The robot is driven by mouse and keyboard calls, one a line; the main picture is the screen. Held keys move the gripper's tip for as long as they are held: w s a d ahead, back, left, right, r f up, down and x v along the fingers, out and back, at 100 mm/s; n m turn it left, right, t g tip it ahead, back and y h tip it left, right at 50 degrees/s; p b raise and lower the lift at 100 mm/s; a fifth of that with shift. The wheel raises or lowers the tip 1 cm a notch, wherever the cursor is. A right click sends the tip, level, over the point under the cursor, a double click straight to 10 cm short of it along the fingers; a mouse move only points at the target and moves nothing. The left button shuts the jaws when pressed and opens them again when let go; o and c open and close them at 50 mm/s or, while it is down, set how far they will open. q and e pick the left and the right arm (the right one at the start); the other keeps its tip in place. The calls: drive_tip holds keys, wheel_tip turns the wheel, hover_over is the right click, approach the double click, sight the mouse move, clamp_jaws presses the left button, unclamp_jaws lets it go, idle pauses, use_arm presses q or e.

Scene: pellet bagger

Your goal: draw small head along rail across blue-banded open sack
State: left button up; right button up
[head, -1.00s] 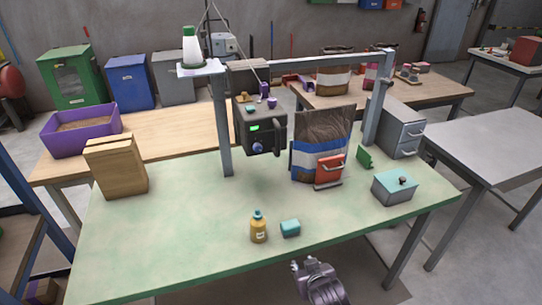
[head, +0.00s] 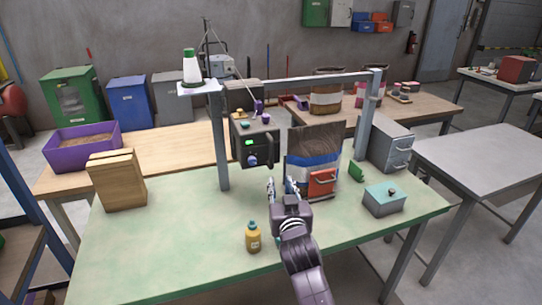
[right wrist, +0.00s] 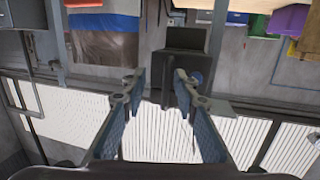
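The small dark head (head: 256,142) has a green display and a blue knob and hangs below the grey rail (head: 320,80). The blue-banded open sack (head: 308,143) stands upright on the green table, just right of the head. My right gripper (head: 281,186) is open and empty, in front of and below the head, left of the sack's red clamp (head: 322,183). In the right wrist view, the dark head (right wrist: 186,40) shows ahead between the open fingers (right wrist: 159,78), and the sack's blue band (right wrist: 103,22) is at upper left. My left gripper is not in view.
A yellow bottle (head: 252,237) stands left of my right arm. A teal-lidded box (head: 384,200) and a grey drawer cabinet (head: 392,145) stand at right. Rail posts (head: 222,140) rise from the table.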

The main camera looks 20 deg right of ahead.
sight(272, 156)
drive_tip(key=shift+t, duration=0.6)
drive_tip(key=w+r, duration=0.1)
drive_tip(key=r, duration=0.1)
drive_tip(key=w+a+r, duration=0.1)
drive_tip(key=w+r, duration=0.1)
drive_tip(key=shift+w, duration=0.25)
drive_tip(key=w, duration=0.2)
drive_tip(key=w+d+p, duration=0.1)
drive_tip(key=w, duration=0.2)
drive_tip(key=shift+w, duration=0.1)
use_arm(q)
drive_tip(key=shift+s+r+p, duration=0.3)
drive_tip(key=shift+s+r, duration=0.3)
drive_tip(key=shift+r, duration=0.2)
use_arm(e)
drive_tip(key=shift+w+d, duration=0.1)
drive_tip(key=shift+w, duration=0.55)
clamp_jaws()
drive_tip(key=shift+f, duration=0.1)
